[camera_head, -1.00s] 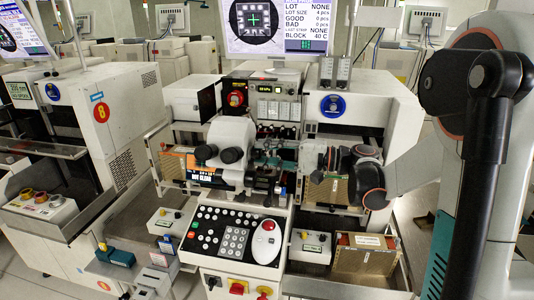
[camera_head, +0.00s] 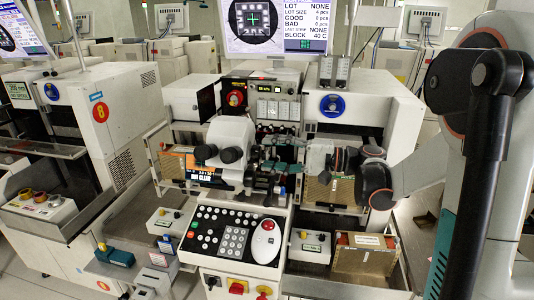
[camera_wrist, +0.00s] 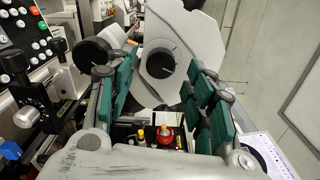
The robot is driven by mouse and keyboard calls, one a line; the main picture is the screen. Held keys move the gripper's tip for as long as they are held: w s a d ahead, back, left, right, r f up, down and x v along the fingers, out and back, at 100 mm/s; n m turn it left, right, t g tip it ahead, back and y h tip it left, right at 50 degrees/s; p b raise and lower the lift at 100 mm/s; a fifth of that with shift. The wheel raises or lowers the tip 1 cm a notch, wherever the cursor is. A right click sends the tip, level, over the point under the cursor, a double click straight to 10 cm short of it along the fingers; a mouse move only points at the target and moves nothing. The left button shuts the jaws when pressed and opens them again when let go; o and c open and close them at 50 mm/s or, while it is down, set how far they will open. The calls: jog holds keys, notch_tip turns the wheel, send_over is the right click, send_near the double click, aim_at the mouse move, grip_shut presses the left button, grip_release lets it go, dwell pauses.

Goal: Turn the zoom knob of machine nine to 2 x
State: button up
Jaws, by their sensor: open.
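The machine in the middle (camera_head: 360,95) carries a white microscope (camera_head: 228,140) with dark eyepieces; I cannot read the number nine on it. My gripper (camera_head: 268,154) reaches in from the right, close beside the microscope's right side. In the wrist view the teal-padded fingers of my gripper (camera_wrist: 160,66) are spread apart with nothing held. I cannot read any zoom marking, and contact with the fingers cannot be told.
Below the microscope is a keypad panel (camera_head: 213,242) with a red-and-white trackball (camera_head: 266,226). A monitor (camera_head: 263,28) stands above. A machine marked 8 (camera_head: 95,110) is on the left. A brown magazine box (camera_head: 364,257) sits lower right.

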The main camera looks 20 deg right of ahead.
jog(key=v, duration=1)
